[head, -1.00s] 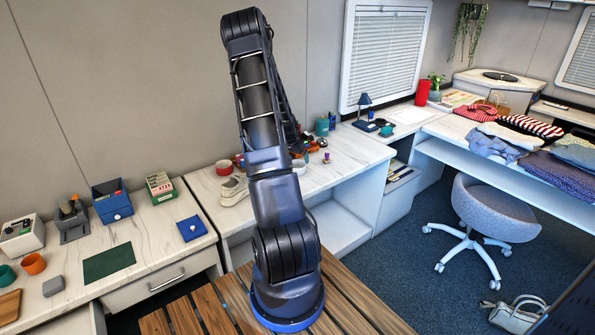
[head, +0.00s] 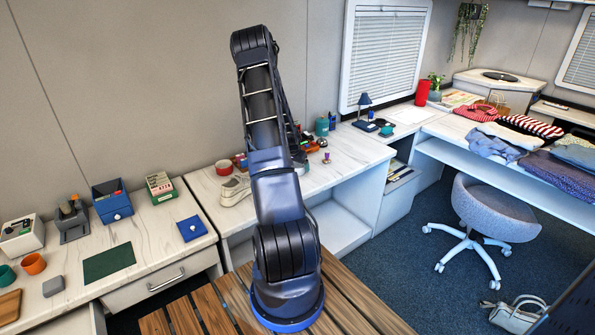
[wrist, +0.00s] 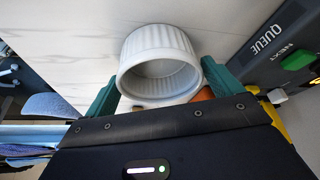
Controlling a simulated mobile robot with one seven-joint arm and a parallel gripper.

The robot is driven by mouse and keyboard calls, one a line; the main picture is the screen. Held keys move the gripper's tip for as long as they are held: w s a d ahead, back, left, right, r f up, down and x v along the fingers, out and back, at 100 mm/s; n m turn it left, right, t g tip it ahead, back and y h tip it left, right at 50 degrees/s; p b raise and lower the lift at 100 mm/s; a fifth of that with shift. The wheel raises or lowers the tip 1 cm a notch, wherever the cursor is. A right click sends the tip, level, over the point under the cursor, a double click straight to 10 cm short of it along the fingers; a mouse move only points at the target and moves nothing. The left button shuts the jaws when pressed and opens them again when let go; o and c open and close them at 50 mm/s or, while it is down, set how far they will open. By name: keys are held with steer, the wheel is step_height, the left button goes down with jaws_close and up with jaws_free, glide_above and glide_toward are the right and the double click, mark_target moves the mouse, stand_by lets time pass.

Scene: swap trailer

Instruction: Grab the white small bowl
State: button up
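In the wrist view the white small bowl (wrist: 158,60) is a ribbed round dish on a pale marbled surface. Its open mouth faces the camera. My gripper (wrist: 163,84) has its two green fingers apart, one on each side of the bowl's near part. Whether either finger touches the bowl is not clear. In the head view my arm hides my gripper and most or all of the bowl.
A dark case marked QUEUE (wrist: 270,45) lies close on the right in the wrist view, with an orange item partly hidden by my gripper. In the head view a beige shoe (head: 235,190) and a red bowl (head: 223,167) stand left of my arm on the marbled counter (head: 345,170).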

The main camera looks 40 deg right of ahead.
steer(key=c, duration=0.8)
steer(key=shift+o, duration=0.2)
